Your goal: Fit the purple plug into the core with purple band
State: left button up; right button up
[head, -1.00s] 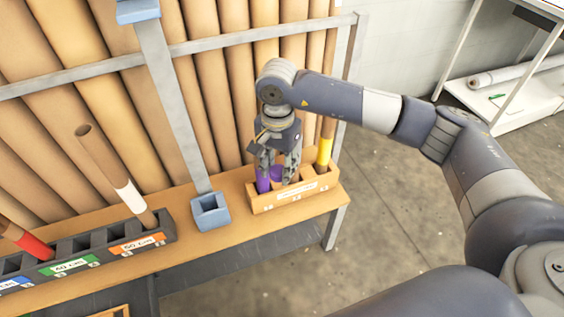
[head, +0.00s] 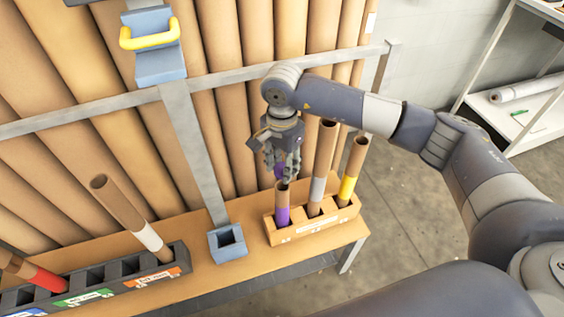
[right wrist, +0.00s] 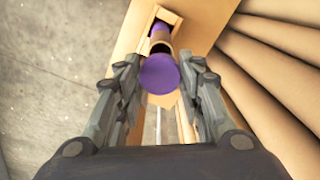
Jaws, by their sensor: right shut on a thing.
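A purple plug (head: 279,171) sits between the fingers of my right gripper (head: 281,168), which is shut on it. In the right wrist view the plug (right wrist: 160,74) shows as a round purple face between the fingertips. The core with purple band (head: 283,213) stands upright in the left slot of a wooden holder (head: 318,227). The gripper and plug are just above its top in the head view. In the right wrist view the core (right wrist: 160,33) is beyond the plug and partly hidden by it. I cannot tell whether plug and core touch. My left gripper is not in view.
A grey-banded core (head: 317,190) and a yellow-banded core (head: 348,186) stand close on the right in the same holder. A blue square socket (head: 228,246) and a dark slotted rack (head: 110,280) are to the left. Large brown rolls and a metal rail are behind.

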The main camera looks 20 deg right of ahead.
jog(key=shift+f+b, duration=0.65)
jog(key=shift+f, duration=1.2)
jog(key=shift+w+f+b, duration=0.1)
jog(key=shift+f+b, duration=0.8)
jog(key=shift+b, duration=0.05)
jog(key=shift+f, duration=0.1)
jog(key=shift+f, duration=0.1)
